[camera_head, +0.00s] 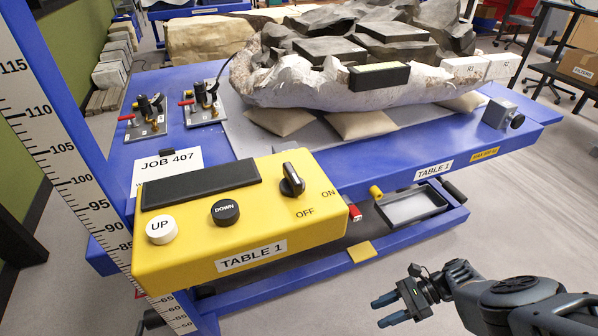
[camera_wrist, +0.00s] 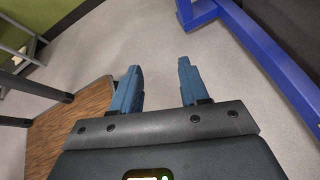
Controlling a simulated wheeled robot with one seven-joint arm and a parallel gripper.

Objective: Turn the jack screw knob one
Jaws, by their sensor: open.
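No knob in view is legibly marked as jack screw knob one, so I cannot tell which it is. A small yellow knob (camera_head: 376,192) sticks out at the blue table's front edge, beside a red part (camera_head: 354,212). A grey box with a dark round knob (camera_head: 503,114) sits at the table's right front edge. My gripper (camera_head: 379,312) is low at the bottom right of the head view, over the floor, well apart from both. In the wrist view its two blue fingers (camera_wrist: 160,75) are spread with nothing between them, above bare floor.
A yellow control box (camera_head: 240,222) with UP, DOWN and an ON/OFF switch stands in front. A fossil block in a white jacket (camera_head: 325,88) rests on cushions on the table (camera_head: 470,140). A grey tray (camera_head: 412,207) sits under the front edge.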

